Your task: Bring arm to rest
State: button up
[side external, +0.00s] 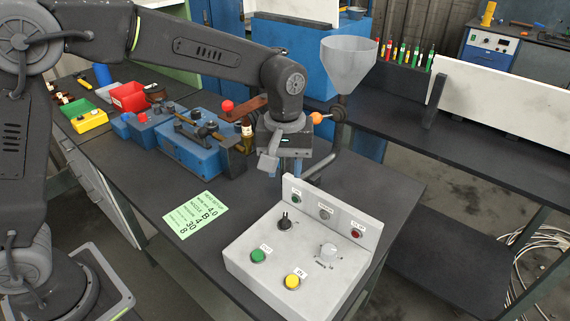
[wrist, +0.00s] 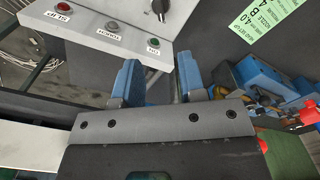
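My arm reaches over the dark workbench (side external: 165,185) from the left. My gripper (side external: 290,168) hangs from the wrist behind the grey control panel and in front of the funnel stand. In the wrist view, the two blue fingers of my gripper (wrist: 158,75) stand apart with nothing between them, so it is open and empty. In the side view the fingertips are small and partly hidden. The control panel (side external: 265,275) has a green button (side external: 258,256), a yellow button (side external: 292,281) and knobs. It also shows in the wrist view (wrist: 90,20), beyond the fingers.
A blue machine (side external: 190,150) with a red-knobbed lever stands left of my gripper. A grey funnel (side external: 348,65) on a bent pipe rises just behind it. A green note (side external: 195,214) lies on the bench. Bins (side external: 128,97) stand farther left. The bench around the note is clear.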

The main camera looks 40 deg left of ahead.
jog(key=s+a+r+m+t, duration=0.2)
jog(key=s+a, duration=0.4)
jog(key=s, duration=0.4)
jog(key=s+a+r+m+t, duration=0.3)
jog(key=s+a+r+m, duration=0.2)
jog(key=s, duration=0.6)
jog(key=shift+a+t, duration=0.3)
jog(key=shift+a, duration=0.5)
